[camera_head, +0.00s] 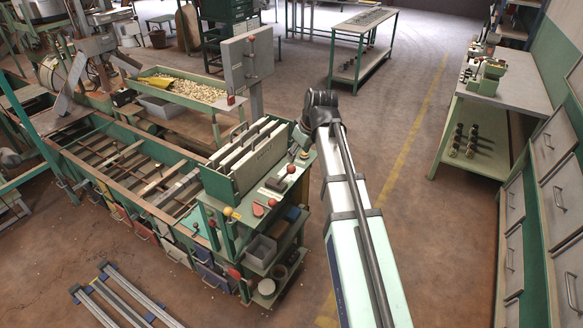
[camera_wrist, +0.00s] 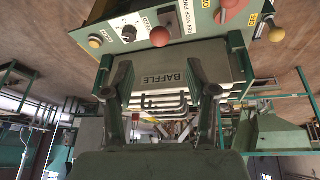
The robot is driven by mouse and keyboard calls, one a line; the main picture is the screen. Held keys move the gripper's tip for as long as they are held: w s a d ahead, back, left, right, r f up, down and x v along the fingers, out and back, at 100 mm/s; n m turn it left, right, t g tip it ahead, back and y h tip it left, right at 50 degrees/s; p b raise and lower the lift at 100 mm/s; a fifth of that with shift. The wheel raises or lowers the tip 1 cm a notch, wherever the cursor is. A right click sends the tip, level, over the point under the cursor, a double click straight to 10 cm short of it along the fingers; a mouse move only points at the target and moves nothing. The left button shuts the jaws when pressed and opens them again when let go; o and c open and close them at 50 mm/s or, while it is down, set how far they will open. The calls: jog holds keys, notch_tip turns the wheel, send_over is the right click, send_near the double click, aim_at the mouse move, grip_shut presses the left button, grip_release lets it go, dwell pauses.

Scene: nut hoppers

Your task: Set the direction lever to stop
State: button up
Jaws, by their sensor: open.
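In the wrist view, which looks upside down, a control panel (camera_wrist: 195,32) carries lettering that seems to read REV STOP FWD. A red ball knob (camera_wrist: 160,36) stands close to that lettering, and a larger red handle (camera_wrist: 224,16) is to its right. I cannot tell for certain which is the direction lever, nor its setting. In the head view a red ball (camera_head: 291,168) shows on the green machine's top near my gripper (camera_head: 301,141). My gripper also shows in the wrist view (camera_wrist: 160,72), fingers spread, empty and apart from the knobs.
A plate marked BAFFLE (camera_wrist: 168,78) lies beyond my fingers. Upright grey plates (camera_head: 245,160) stand left of my gripper. Open floor (camera_head: 405,215) lies right of my arm.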

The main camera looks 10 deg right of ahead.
aim_at(293, 166)
jog(key=p+x, duration=0.2)
jog(key=x, duration=0.9)
grip_shut()
